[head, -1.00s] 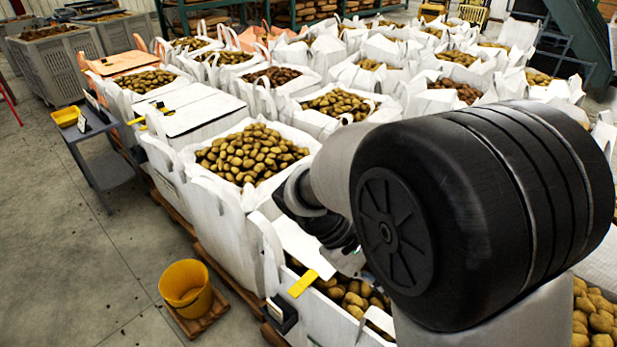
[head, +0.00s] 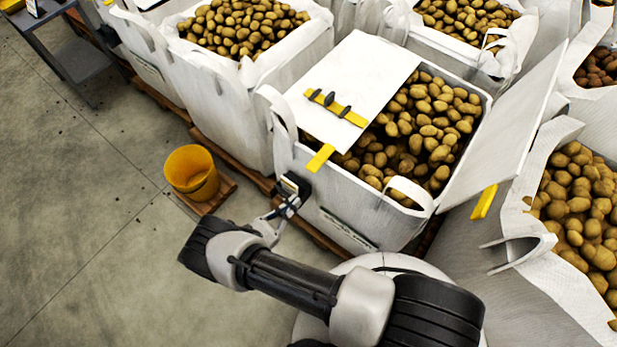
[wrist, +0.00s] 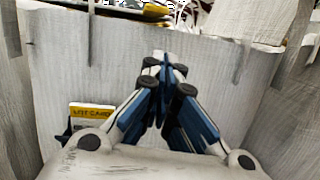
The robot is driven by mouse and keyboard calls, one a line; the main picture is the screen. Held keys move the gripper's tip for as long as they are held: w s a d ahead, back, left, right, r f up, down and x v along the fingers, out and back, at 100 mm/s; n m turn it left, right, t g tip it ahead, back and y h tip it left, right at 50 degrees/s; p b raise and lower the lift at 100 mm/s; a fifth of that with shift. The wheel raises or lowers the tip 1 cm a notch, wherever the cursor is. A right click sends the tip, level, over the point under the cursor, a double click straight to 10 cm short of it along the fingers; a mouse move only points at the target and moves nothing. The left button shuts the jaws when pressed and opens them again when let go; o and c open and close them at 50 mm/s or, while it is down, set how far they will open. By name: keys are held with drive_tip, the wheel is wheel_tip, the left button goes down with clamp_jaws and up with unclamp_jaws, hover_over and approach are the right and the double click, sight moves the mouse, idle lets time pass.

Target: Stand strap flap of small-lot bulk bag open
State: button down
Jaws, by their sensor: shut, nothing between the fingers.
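The small-lot bulk bag (head: 350,205) stands open-topped and full of potatoes. Its left white flap (head: 365,75) lies flat over the left part of the potatoes. A yellow bar with dark fittings is on it, and a yellow tab (head: 320,158) sticks out over the front rim. Its right flap (head: 505,125) stands up, leaning outward, with a yellow tab at its lower end. My gripper (head: 288,204) is low outside the bag's front wall, below the left flap's tab. In the wrist view my gripper (wrist: 165,72) is shut and empty, facing the white wall (wrist: 80,70).
A dark holder with a yellow-topped card (wrist: 91,112) sits on the bag wall beside my gripper. A yellow bucket (head: 192,172) stands on a small wooden pallet to the left. Neighbouring potato bags (head: 215,105) crowd behind and right.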

drive_tip(key=w+d+r, duration=0.1)
drive_tip(key=w+d, duration=0.1)
drive_tip(key=w+d+n+t+y, duration=0.1)
drive_tip(key=w+d, duration=0.1)
drive_tip(key=w+d+r+n+t, duration=0.1)
drive_tip(key=w+d, duration=0.1)
drive_tip(key=shift+w+r+p, duration=0.15)
drive_tip(key=shift+r+p, duration=0.15)
drive_tip(key=shift+r, duration=0.5)
